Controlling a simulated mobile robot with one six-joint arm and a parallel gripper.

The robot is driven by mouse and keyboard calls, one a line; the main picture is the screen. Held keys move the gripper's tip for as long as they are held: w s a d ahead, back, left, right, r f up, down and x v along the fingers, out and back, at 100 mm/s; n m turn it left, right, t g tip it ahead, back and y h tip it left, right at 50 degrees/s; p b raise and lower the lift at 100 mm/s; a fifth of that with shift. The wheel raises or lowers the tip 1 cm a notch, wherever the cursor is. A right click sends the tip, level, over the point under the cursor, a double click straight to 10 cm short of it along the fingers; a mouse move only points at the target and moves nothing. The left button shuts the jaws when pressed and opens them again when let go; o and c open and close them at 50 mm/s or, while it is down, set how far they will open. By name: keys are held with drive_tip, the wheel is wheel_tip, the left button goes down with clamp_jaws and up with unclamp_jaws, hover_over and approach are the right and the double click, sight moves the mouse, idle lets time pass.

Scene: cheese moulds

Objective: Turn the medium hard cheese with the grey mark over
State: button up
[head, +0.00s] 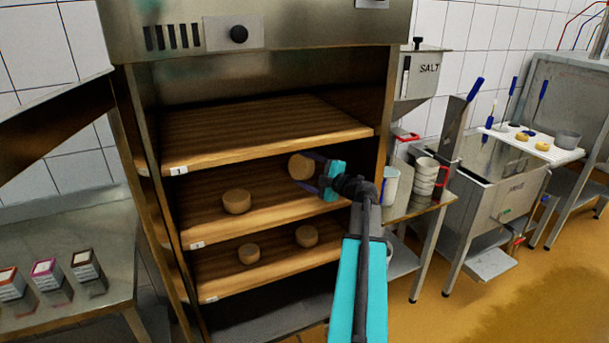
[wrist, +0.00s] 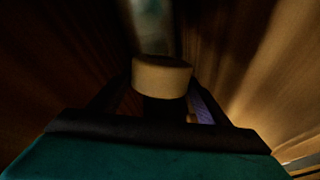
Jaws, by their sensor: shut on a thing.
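My gripper (head: 309,171) is shut on a cheese (head: 300,167), a small pale round wheel, at the right of the middle shelf in the head view. The held cheese is tipped, with a flat face towards the head camera. In the wrist view the cheese (wrist: 161,76) sits between the two fingers of my gripper (wrist: 158,98). Another cheese (head: 236,201) lies flat on the middle shelf, to the left. Two more cheeses lie on the lower shelf, one at left (head: 249,253) and one at right (head: 306,236). No grey mark can be made out on any of them.
The cabinet has an empty upper shelf (head: 260,130), a middle shelf (head: 290,205) and a lower shelf (head: 225,284). The upper shelf is close above my gripper. A side table (head: 105,312) with small boxes stands at left. Cups (head: 424,177) stand at right.

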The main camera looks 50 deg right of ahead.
sight(305, 178)
drive_tip(key=shift+f+n+b, duration=0.3)
drive_tip(key=shift+b, duration=0.3)
drive_tip(key=shift+f+n+b, duration=0.15)
drive_tip(key=shift+n+b, duration=0.25)
drive_tip(key=shift+b, duration=0.6)
drive_tip(key=f+n+b, duration=0.1)
drive_tip(key=n+b, duration=0.1)
drive_tip(key=b, duration=0.3)
drive_tip(key=shift+a+n+b, duration=0.1)
drive_tip(key=shift+n+b, duration=0.2)
drive_tip(key=shift+b, duration=0.1)
drive_tip(key=n+b, duration=0.2)
drive_tip(key=b, duration=0.3)
drive_tip(key=n+b, duration=0.2)
drive_tip(key=b, duration=0.2)
drive_tip(key=shift+f+b, duration=0.3)
drive_tip(key=shift+b, duration=0.05)
